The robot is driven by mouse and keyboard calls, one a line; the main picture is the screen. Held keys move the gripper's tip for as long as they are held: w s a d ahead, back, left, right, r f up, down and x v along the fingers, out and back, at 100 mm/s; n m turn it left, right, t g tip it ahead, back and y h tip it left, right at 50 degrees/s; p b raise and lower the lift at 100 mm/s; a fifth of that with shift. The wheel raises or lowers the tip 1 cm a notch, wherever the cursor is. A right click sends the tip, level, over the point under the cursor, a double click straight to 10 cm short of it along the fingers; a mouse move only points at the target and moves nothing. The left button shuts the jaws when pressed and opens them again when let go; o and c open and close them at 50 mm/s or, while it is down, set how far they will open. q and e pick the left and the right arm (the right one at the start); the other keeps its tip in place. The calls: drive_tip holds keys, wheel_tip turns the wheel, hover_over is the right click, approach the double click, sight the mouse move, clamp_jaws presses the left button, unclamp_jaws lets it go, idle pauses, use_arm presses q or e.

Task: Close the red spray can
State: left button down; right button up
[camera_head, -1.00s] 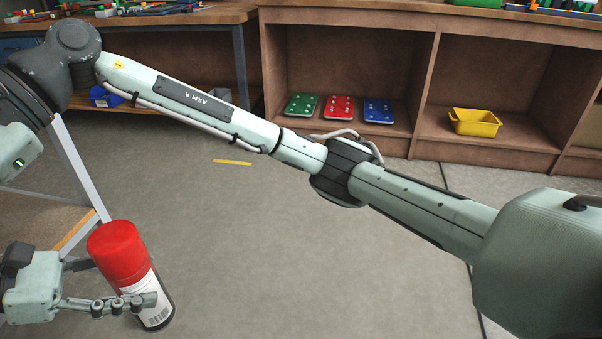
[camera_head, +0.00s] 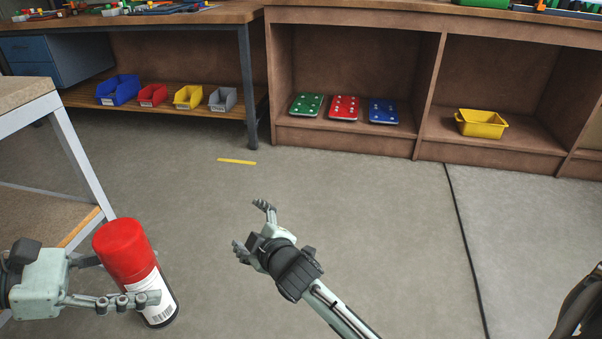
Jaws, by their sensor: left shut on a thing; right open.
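The red spray can (camera_head: 143,285) is at the lower left of the head view, tilted, with a red cap (camera_head: 124,250) on its upper end and a white label with a barcode below. My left gripper (camera_head: 125,285) is shut on the can's body, below the cap. The cap covers the top, so the nozzle is hidden. My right gripper (camera_head: 249,228) is open and empty, to the right of the can and well apart from it, with its fingers pointing up and left.
A metal-framed table (camera_head: 83,165) stands at the left beside the can. Blue, red, yellow and grey bins stand on a low shelf (camera_head: 205,112) behind. A wooden cabinet (camera_head: 350,60) holds coloured plates and a yellow tray (camera_head: 481,123).

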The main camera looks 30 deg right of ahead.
use_arm(q)
drive_tip(key=shift+r, duration=0.1)
use_arm(e)
drive_tip(key=s+d+f+m+g+h, duration=0.1)
drive_tip(key=s+d+f+m+g, duration=0.3)
drive_tip(key=s+f, duration=0.6)
drive_tip(key=s+d+f+m+g, duration=0.4)
drive_tip(key=s+f, duration=0.6)
drive_tip(key=s, duration=0.7)
drive_tip(key=d+g, duration=0.2)
drive_tip(key=shift+s+d+f+g+h, duration=0.2)
drive_tip(key=shift+s+f+g+h, duration=0.05)
drive_tip(key=shift+f+g+h, duration=0.15)
use_arm(q)
drive_tip(key=shift+r, duration=0.1)
drive_tip(key=w+a+r+n+t+y, duration=0.2)
drive_tip(key=a+n+t, duration=0.6)
drive_tip(key=a, duration=0.5)
drive_tip(key=shift+a+t, duration=0.25)
drive_tip(key=shift+t, duration=0.35)
use_arm(e)
drive_tip(key=shift+c, duration=0.2)
